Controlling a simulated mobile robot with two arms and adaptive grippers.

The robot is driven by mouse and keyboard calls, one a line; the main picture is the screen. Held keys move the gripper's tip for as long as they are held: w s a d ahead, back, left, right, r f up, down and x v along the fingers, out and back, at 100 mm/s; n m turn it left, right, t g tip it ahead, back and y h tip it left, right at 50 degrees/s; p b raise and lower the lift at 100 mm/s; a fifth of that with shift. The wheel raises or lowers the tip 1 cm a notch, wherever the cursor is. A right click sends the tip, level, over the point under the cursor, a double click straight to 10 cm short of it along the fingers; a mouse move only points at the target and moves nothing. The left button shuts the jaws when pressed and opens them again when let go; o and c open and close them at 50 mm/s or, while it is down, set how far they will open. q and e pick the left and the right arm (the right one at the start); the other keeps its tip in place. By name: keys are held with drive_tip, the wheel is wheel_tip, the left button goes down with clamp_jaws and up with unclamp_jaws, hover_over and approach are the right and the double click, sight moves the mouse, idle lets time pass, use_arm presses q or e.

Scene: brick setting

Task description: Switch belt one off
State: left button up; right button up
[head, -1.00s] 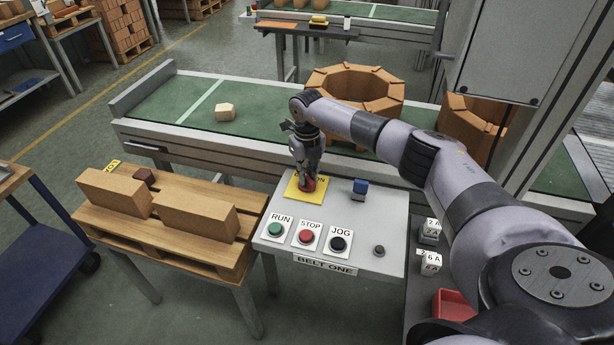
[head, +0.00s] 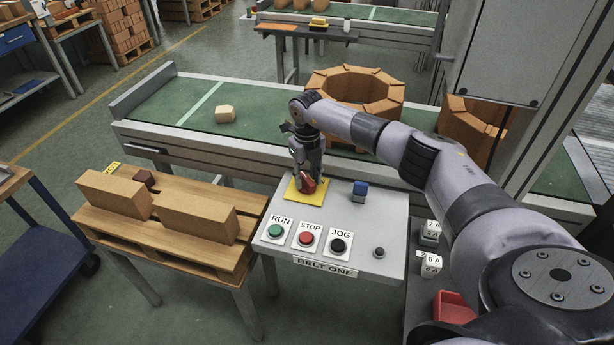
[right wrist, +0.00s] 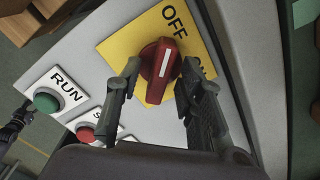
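The grey panel labelled BELT ONE (head: 378,222) carries a yellow plate (head: 292,190) with a red rotary knob (head: 309,185). In the right wrist view the knob (right wrist: 160,68) has a white line that points roughly toward the word OFF (right wrist: 174,20). In the head view the gripper (head: 307,180) comes down from above and hides part of the knob and plate. My left gripper does not show in the head view.
The green RUN (head: 275,231), red STOP (head: 306,237) and black JOG (head: 338,244) buttons sit in front of the knob. A blue block-shaped part (head: 360,190) is to its right. A pallet with bricks (head: 235,262) stands left. The belt (head: 175,107) lies behind.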

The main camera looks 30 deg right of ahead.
sight(307, 178)
wheel_tip(307, 178, up, 12)
idle(0.5)
drive_tip(key=shift+f, duration=0.1)
